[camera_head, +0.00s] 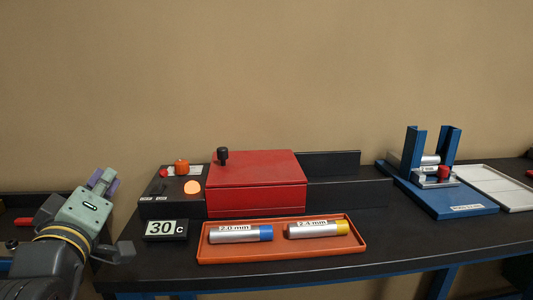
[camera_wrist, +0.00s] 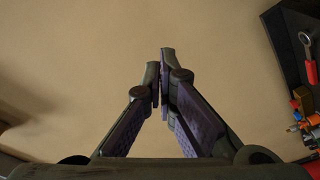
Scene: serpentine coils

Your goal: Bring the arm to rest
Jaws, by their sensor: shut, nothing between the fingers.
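My arm shows at the lower left of the head view, with my gripper (camera_head: 104,181) at its upper end, left of the dark table (camera_head: 260,272) and clear of everything on it. In the wrist view my gripper (camera_wrist: 161,75) has its two fingers meeting at the tips, shut and empty. Only plain tan wall shows behind the fingertips.
A red box (camera_head: 256,188) sits on the table beside a display reading 30 C (camera_head: 166,228). An orange tray (camera_head: 275,254) holds two labelled cylinders. A blue stand (camera_head: 450,200) and a white tray (camera_head: 500,187) are at the right. The table's front strip is clear.

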